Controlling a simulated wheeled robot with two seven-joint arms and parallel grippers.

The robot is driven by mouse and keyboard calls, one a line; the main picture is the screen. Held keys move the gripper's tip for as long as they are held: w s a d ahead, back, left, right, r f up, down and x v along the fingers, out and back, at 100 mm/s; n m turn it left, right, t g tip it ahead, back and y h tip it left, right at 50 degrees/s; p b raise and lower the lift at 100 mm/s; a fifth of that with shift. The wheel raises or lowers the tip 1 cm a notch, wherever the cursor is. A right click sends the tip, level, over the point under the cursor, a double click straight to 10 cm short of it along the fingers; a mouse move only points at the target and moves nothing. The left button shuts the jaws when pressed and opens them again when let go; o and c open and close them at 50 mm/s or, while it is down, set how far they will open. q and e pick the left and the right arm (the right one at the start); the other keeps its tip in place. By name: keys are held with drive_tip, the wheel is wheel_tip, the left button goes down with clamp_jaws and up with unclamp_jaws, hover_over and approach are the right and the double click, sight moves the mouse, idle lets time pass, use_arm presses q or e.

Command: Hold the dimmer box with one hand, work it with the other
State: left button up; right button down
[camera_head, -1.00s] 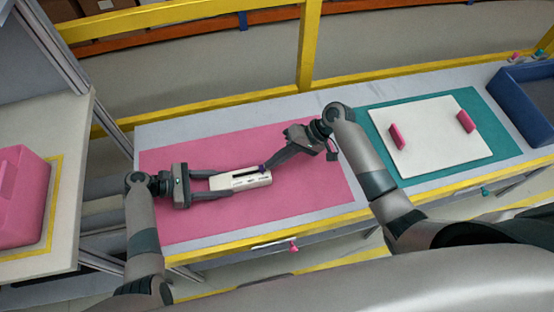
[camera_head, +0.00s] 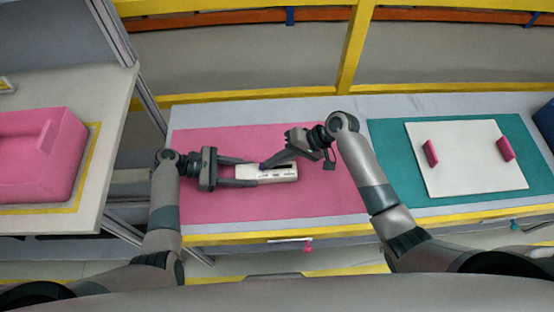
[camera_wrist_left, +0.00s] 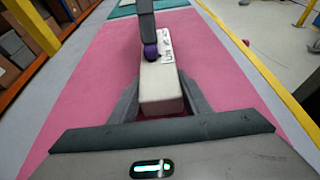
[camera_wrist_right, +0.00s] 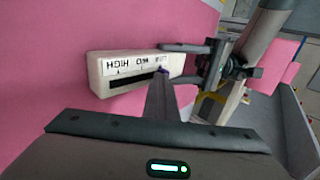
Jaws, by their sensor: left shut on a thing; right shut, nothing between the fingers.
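The dimmer box (camera_head: 285,178) is an off-white block lying on the pink mat, with a dark slot along its top. My left gripper (camera_head: 250,172) is shut on the left end of the dimmer box; the left wrist view shows a finger along each side of the box (camera_wrist_left: 160,95). A purple slider knob (camera_wrist_right: 164,71) sits at the slot's LOW end, the end towards my left gripper; the HIGH label (camera_wrist_right: 118,66) is at the far end. My right gripper (camera_head: 264,164) is shut, its fingertips at the knob and partly hiding it.
The pink mat (camera_head: 215,140) is clear around the box. A teal mat (camera_head: 390,140) at the right carries a white board (camera_head: 465,165) with two pink handles. A pink bin (camera_head: 40,150) stands on the left table, and a yellow rail (camera_head: 230,97) runs behind the bench.

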use_arm(q)
drive_tip(key=shift+d, duration=0.2)
use_arm(e)
drive_tip(key=shift+s+a, duration=0.1)
drive_tip(key=shift+d, duration=0.5)
drive_tip(key=d, duration=0.3)
drive_tip(key=shift+d, duration=0.4)
use_arm(q)
drive_tip(key=shift+a, duration=0.1)
use_arm(e)
drive_tip(key=v, duration=0.9)
drive_tip(key=shift+r, duration=0.35)
drive_tip(key=shift+d, duration=0.1)
use_arm(q)
drive_tip(key=o, duration=1.5)
drive_tip(key=shift+c, duration=0.2)
drive_tip(key=shift+a, duration=0.15)
